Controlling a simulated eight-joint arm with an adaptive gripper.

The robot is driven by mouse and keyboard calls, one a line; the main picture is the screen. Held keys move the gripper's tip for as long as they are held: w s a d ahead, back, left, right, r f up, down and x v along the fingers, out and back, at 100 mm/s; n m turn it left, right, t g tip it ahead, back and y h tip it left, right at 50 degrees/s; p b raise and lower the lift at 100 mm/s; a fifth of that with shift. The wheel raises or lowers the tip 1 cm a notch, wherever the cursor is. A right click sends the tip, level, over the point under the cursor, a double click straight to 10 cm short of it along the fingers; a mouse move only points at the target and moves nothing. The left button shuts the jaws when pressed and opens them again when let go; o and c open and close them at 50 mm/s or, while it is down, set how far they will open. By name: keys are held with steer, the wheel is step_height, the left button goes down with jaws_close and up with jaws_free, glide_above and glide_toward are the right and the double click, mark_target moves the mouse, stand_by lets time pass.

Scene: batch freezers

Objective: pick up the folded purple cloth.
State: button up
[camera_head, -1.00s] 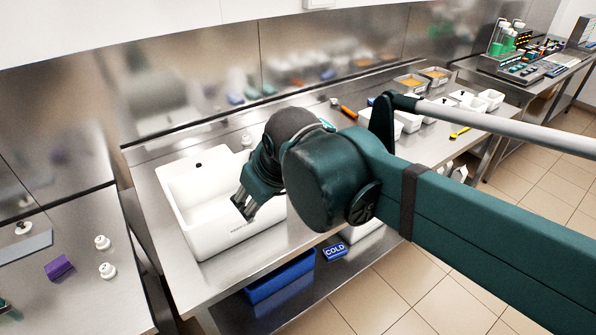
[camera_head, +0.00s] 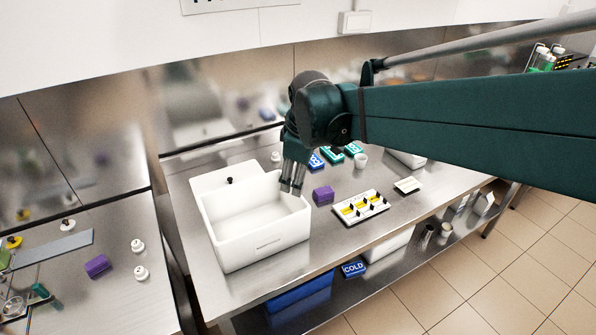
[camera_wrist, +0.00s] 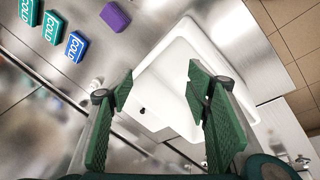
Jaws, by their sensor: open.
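A small purple folded-looking block (camera_head: 323,195) lies on the steel counter just right of the white basin. It also shows in the wrist view (camera_wrist: 115,16) at the top. A second, similar purple block (camera_head: 97,266) lies on the separate left counter. I cannot tell from their looks which is the cloth. My gripper (camera_head: 292,188) is open and empty, pointing down over the right part of the basin, left of the nearer block. In the wrist view, the open fingers (camera_wrist: 160,72) have the basin between and beyond them.
The white basin (camera_head: 222,245) has raised walls. Blue and teal cold packs (camera_wrist: 53,27) lie behind the nearer block. A white tray with yellow parts (camera_head: 347,215) sits close on its right. White knobs (camera_head: 141,273) stand beside the left block.

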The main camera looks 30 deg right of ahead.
steer(key=w+d+f+n+g+p, duration=0.1)
steer(key=w+d+n+g+p, duration=0.1)
steer(key=w+d+n+p, duration=0.4)
steer(key=n+g+p, duration=0.2)
steer(key=p, duration=0.1)
glide_above(324, 191)
step_height(324, 191, down, 5)
steer(key=shift+n+y, duration=0.3)
steer(key=f, duration=0.7)
steer(key=shift+a, duration=0.2)
steer(key=shift+f, duration=0.6)
steer(key=shift+f, duration=0.1)
steer(key=shift+f, duration=1.2)
steer(key=shift+f, duration=0.15)
steer(key=shift+d+f, duration=0.15)
steer(key=shift+f, duration=2.3)
